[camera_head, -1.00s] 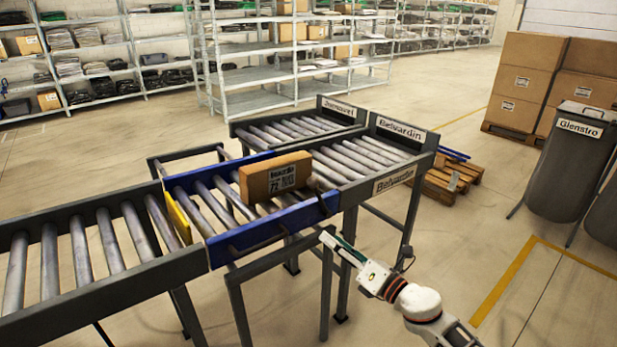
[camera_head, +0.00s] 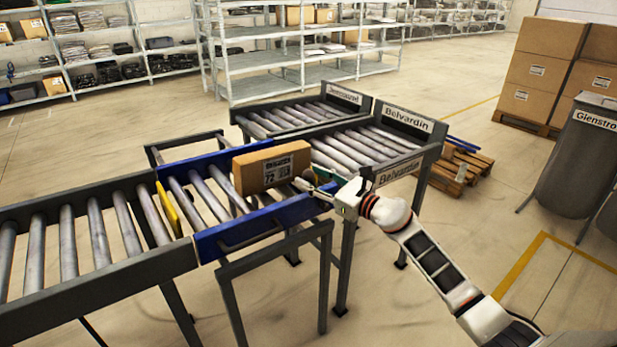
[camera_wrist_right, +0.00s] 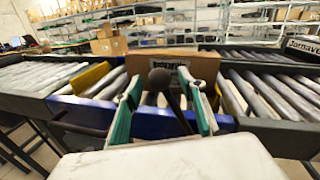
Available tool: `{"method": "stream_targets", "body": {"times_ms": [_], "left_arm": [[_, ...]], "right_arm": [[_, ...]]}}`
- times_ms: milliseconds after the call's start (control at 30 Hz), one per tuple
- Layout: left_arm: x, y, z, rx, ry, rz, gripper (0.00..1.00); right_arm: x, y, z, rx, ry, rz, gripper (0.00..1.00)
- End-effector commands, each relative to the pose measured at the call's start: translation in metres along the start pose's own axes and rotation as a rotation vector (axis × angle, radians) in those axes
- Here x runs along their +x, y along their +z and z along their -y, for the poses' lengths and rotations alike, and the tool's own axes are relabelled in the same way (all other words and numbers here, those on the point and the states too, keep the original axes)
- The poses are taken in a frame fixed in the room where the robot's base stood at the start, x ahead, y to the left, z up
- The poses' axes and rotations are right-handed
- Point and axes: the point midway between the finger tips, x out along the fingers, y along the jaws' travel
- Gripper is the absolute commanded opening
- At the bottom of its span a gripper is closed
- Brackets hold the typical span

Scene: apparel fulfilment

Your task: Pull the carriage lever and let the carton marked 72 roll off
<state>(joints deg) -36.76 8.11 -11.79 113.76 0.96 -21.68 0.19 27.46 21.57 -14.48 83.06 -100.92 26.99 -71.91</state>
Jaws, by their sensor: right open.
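The brown carton marked 72 (camera_head: 270,168) lies on the rollers of the blue carriage (camera_head: 222,238). It also shows behind the lever in the right wrist view (camera_wrist_right: 196,66). The carriage lever has a dark round knob (camera_wrist_right: 160,78) and a grey shaft, standing at the carriage's near side. My right gripper (camera_head: 318,183) is at the carriage's near right corner. Its green-padded fingers (camera_wrist_right: 161,98) are open, with the lever between them and a gap showing on each side. My left gripper is not in view.
A roller conveyor (camera_head: 90,235) adjoins the carriage on the left, with a yellow plate (camera_head: 168,210) at the joint. Belvardin (camera_head: 408,120) and Jarnavel lanes (camera_head: 343,93) lie to the right. A Glenstro bin (camera_head: 570,160) stands far right.

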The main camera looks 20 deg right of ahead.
Motion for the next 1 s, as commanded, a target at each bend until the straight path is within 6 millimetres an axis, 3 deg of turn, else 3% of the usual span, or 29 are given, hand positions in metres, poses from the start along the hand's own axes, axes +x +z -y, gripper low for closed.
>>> {"method": "stream_targets", "body": {"times_ms": [200,467,600,633,1000], "left_arm": [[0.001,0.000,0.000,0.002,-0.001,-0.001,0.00],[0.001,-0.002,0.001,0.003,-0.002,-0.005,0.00],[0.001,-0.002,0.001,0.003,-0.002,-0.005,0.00],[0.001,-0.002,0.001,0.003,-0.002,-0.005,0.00],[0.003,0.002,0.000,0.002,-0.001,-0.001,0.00]], "right_arm": [[0.015,0.000,-0.001,0.001,0.001,0.000,0.41],[0.016,0.000,-0.001,0.001,0.001,0.000,0.41],[0.016,0.000,-0.001,0.001,0.001,0.000,0.04],[0.016,0.000,-0.001,0.001,0.001,0.000,0.00],[0.015,0.000,0.006,0.041,0.000,0.007,0.00]]}}
